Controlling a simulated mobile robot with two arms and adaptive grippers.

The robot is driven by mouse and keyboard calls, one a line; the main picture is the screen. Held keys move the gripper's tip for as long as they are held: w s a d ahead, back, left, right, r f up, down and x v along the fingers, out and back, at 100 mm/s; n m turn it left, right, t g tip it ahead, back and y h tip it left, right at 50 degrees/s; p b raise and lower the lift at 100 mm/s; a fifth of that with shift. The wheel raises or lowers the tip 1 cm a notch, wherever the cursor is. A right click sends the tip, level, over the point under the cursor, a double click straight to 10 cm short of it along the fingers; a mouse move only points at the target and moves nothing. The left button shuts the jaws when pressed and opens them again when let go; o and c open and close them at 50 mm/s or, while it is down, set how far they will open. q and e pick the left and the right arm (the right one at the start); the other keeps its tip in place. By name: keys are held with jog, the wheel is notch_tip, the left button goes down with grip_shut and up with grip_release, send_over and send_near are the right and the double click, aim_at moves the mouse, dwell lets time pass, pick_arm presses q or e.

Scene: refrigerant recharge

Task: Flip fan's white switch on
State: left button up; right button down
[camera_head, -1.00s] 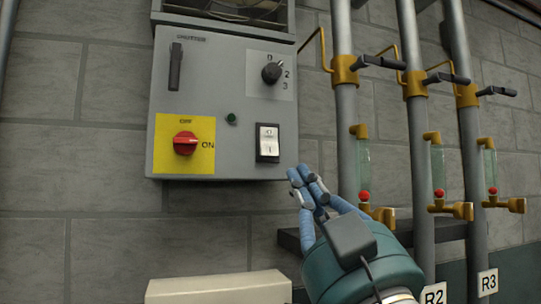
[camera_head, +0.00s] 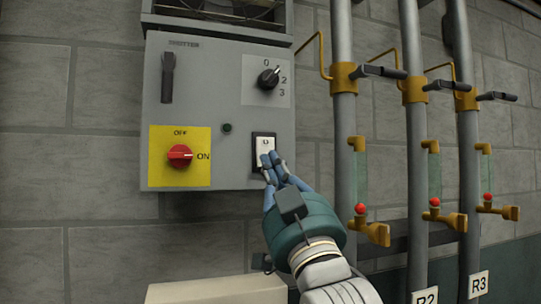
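The white switch (camera_head: 265,146) sits in a black frame at the lower right of the grey control box (camera_head: 222,118) on the wall. My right gripper (camera_head: 271,160) is at the switch, its blue fingertips close together over the lower half of the switch. I cannot tell whether they touch it. The upper half of the switch shows; the lower half is hidden behind the fingers. No object shows between the fingers. My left gripper is not in view.
The box also carries a red knob (camera_head: 180,156) on a yellow plate, a black rotary dial (camera_head: 268,79), a shutter slider (camera_head: 167,77) and a small green light (camera_head: 227,128). Grey pipes with brass valves (camera_head: 343,77) stand to the right. A pale box (camera_head: 215,291) is below.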

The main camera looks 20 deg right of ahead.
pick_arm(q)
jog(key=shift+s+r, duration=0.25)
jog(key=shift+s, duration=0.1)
pick_arm(e)
jog(key=shift+w+f, duration=0.1)
jog(key=shift+w, duration=0.4)
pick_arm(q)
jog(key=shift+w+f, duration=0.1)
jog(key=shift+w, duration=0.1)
